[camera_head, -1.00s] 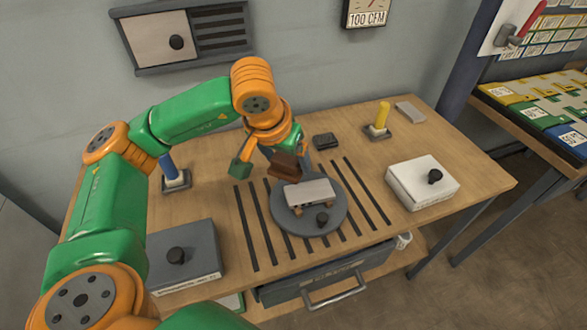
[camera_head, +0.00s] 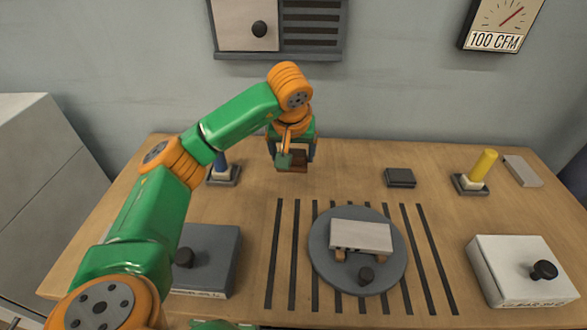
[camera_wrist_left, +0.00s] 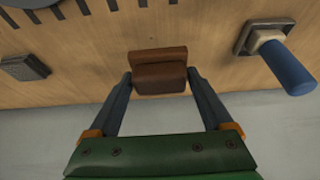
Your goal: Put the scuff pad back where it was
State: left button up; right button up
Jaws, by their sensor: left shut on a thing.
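The scuff pad is a reddish-brown block (camera_head: 296,161). My left gripper (camera_head: 294,158) is shut on it, above the back of the wooden bench, left of the turntable. In the left wrist view the brown pad (camera_wrist_left: 159,72) sits between the two fingertips (camera_wrist_left: 160,80), with bare wood around it. I cannot tell whether its underside touches the bench.
A grey turntable (camera_head: 322,268) carries a pale metal plate (camera_head: 361,235). A blue-handled tool (camera_wrist_left: 287,68) stands in a holder beside the gripper. A dark block (camera_head: 400,177), a yellow-handled tool (camera_head: 484,165) and a white box (camera_head: 505,270) are to the right.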

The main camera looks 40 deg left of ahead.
aim_at(295, 153)
pick_arm(q)
jog(key=x, duration=0.6)
jog(key=shift+w+d+p, duration=0.1)
jog(key=shift+w+p, duration=0.15)
jog(key=shift+p, duration=0.1)
jog(key=shift+f, duration=0.35)
jog(key=shift+w, duration=0.1)
jog(key=shift+f, duration=0.1)
jog(key=shift+f, duration=0.15)
jog(key=o, duration=1.2)
jog(key=shift+o, duration=0.2)
jog(key=shift+r, duration=0.55)
jog(key=v, duration=1.1)
jog(key=shift+s+d+r, duration=0.1)
jog(key=shift+s+r, duration=0.1)
jog(key=shift+s, duration=0.05)
